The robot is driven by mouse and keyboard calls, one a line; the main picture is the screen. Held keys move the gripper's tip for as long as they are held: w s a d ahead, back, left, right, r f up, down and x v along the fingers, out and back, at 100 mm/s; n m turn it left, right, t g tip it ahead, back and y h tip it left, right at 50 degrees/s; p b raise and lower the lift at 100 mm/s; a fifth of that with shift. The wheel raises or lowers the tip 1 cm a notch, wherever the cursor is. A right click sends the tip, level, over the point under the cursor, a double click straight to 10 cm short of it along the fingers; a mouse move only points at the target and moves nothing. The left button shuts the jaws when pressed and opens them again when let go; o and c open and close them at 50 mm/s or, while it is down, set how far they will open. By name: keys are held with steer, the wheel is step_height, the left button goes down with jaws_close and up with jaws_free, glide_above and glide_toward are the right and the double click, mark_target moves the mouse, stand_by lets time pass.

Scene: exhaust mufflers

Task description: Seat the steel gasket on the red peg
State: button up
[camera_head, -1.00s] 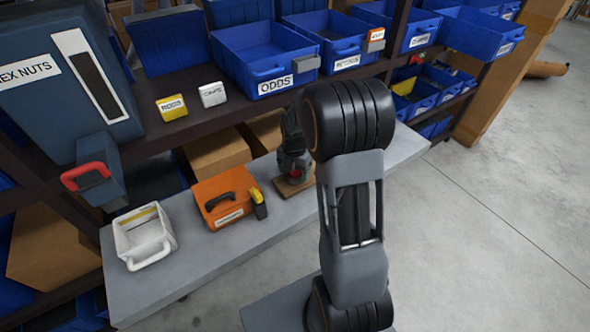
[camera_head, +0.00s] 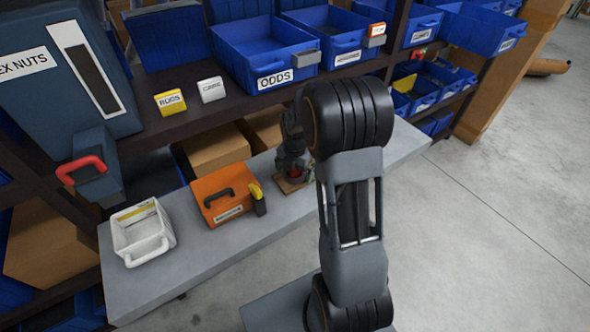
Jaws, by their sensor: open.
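My gripper (camera_head: 293,167) points down over a small brown wooden base (camera_head: 291,185) on the grey bench. A bit of red (camera_head: 295,173), which may be the red peg, shows at the gripper's tip just above the base. My arm links cover the right side of this spot. The fingers are small and dark, and I see nothing held between them. I cannot make out the steel gasket; it may be hidden by the gripper or too small to tell.
Behind stands a shelf with blue bins (camera_head: 262,50), a yellow tag (camera_head: 170,102) and a white tag (camera_head: 211,90).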

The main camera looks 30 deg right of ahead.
step_height(320, 180, up, 14)
steer(key=shift+p, duration=0.3)
stand_by(0.4)
steer(key=shift+f+m, duration=0.1)
steer(key=shift+m, duration=0.2)
steer(key=s+a+r+m+t+p, duration=0.1)
steer(key=s+a+m, duration=0.3)
steer(key=s+m, duration=0.4)
steer(key=s+a+r+m+t+p, duration=0.2)
steer(key=s+a+m, duration=0.3)
steer(key=m, duration=1.1)
steer(key=shift+s+a+r+m+t, duration=0.3)
steer(key=shift+s+r, duration=0.4)
steer(key=shift+s, duration=0.85)
